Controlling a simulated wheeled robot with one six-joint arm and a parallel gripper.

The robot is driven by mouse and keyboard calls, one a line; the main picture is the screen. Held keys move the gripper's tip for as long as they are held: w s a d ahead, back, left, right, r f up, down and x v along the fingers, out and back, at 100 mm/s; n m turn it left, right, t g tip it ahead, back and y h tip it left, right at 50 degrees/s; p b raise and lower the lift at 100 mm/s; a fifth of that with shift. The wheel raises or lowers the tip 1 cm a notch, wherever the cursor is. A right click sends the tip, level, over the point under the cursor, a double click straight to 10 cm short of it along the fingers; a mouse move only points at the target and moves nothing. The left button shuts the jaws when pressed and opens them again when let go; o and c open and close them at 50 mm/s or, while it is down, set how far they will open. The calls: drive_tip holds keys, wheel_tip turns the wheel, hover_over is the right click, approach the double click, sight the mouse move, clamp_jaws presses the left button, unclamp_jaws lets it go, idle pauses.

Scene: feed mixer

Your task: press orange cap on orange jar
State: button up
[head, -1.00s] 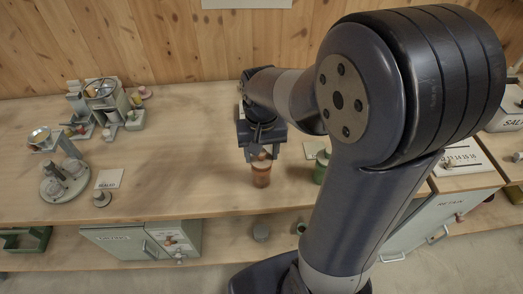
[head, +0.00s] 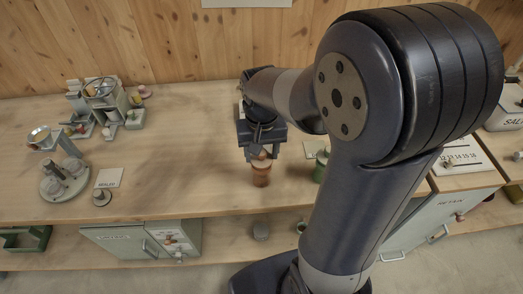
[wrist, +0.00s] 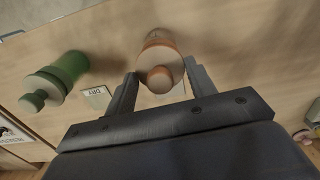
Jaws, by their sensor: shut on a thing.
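The orange jar (head: 261,178) stands upright near the front edge of the bench, below my gripper. In the wrist view, the orange cap (wrist: 160,62) with its round knob is at the mouth of the jar. Whether it is fully seated cannot be told. My gripper (head: 262,154) points down over the jar. In the wrist view, the fingers of my gripper (wrist: 163,82) are on either side of the cap, shut on it. In the head view, the fingers partly hide the cap.
A green jar (wrist: 62,72) with a knobbed cap stands nearby, partly behind my arm in the head view. A card marked DRY (wrist: 97,97) lies between the jars. Metal apparatus (head: 66,180) stands at the left.

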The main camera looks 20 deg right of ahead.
idle(0.3)
drive_tip(key=o, duration=1.1)
drive_tip(key=shift+c, duration=0.2)
drive_tip(key=shift+o, duration=0.3)
drive_tip(key=o, duration=0.4)
drive_tip(key=shift+r+p, duration=3.05)
drive_tip(key=shift+r, duration=0.45)
